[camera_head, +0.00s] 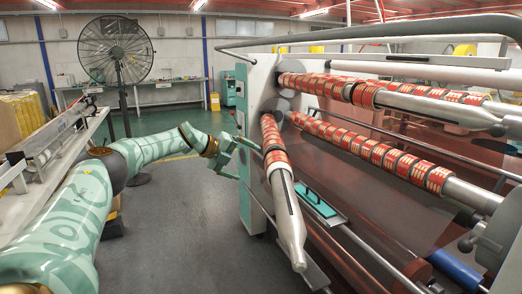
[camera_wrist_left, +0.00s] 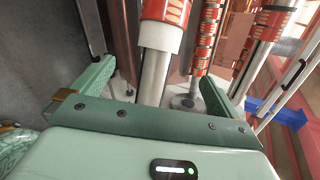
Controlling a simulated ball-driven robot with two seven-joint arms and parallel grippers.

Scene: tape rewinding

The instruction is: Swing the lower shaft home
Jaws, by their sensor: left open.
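The lower shaft (camera_head: 287,208) is swung out from the machine and points toward me. It carries red tape rolls near its pivot and has a bare grey tapered free end. My left gripper (camera_head: 247,161) is open, just left of the shaft's roll section. In the left wrist view, the bare metal of a shaft (camera_wrist_left: 153,78) with a red roll above it shows between the open fingers of the left gripper (camera_wrist_left: 157,73). I cannot tell whether the fingers touch it. My right gripper is not in view.
The machine's end housing (camera_head: 243,150) stands behind the gripper. Other shafts with red rolls (camera_head: 375,150) extend to the right. A black fan (camera_head: 116,52) stands at the back left. The grey floor (camera_head: 170,225) is clear left of the shaft.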

